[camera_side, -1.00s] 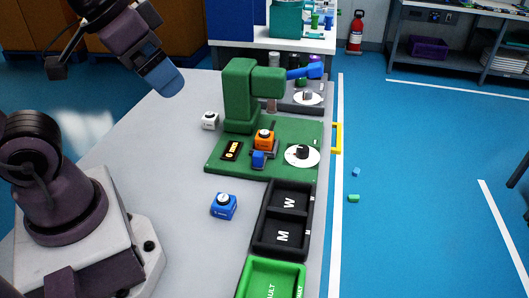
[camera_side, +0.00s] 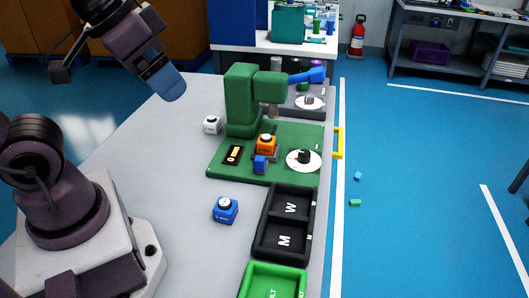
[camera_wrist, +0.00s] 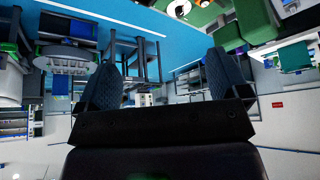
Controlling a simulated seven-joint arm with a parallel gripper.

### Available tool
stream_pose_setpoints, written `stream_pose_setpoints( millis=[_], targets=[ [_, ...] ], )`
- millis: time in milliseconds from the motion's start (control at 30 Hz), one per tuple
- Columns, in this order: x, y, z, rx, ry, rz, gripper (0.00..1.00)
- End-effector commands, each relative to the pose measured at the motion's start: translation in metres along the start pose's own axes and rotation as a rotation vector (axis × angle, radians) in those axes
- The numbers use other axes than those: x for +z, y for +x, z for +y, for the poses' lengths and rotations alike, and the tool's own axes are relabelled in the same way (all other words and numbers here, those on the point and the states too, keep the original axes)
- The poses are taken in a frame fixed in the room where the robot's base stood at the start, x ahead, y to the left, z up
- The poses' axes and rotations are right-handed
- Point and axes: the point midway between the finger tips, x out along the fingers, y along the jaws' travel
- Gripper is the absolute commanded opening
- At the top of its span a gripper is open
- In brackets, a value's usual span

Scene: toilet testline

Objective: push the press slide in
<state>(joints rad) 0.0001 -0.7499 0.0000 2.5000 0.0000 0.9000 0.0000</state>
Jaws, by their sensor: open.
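The green press (camera_side: 240,98) stands on a green base plate (camera_side: 222,168) on the table, with a blue lever (camera_side: 308,75) at the right of its head. In front of the press column, an orange block (camera_side: 266,143) with a black top sits on what looks like the press slide. A small blue block (camera_side: 260,164), perhaps the slide's handle, is at its near end. My gripper (camera_side: 167,86) is high up at the upper left, well away from the press. In the wrist view, its two fingers (camera_wrist: 163,78) are apart with nothing between them.
A white dial (camera_side: 304,160) with a black knob lies right of the slide. A blue block (camera_side: 225,210) and a white block (camera_side: 212,125) stand on the table. Black bins (camera_side: 264,222) and a green bin (camera_side: 252,284) line the near right edge.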

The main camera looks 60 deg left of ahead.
Motion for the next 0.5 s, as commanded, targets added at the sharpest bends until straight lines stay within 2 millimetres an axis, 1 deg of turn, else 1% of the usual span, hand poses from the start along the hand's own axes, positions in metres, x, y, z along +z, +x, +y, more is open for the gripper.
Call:
stream_pose_setpoints(
  millis=[33,133,167,267,367,467,500],
  targets=[
    [0.0,0.0,0.001,0.002,0.004,0.0,0.81],
    [0.002,0.008,0.007,0.02,0.032,-0.041,0.58],
    [0.003,0.013,0.009,0.028,0.039,-0.065,0.53],
    [0.004,0.034,0.014,0.06,0.053,-0.173,0.53],
    [0.002,0.063,0.019,0.081,0.038,-0.279,0.53],
    [-0.002,0.095,0.021,0.068,-0.018,-0.359,0.53],
    [-0.004,0.109,0.021,0.053,-0.049,-0.384,0.53]
  ],
)
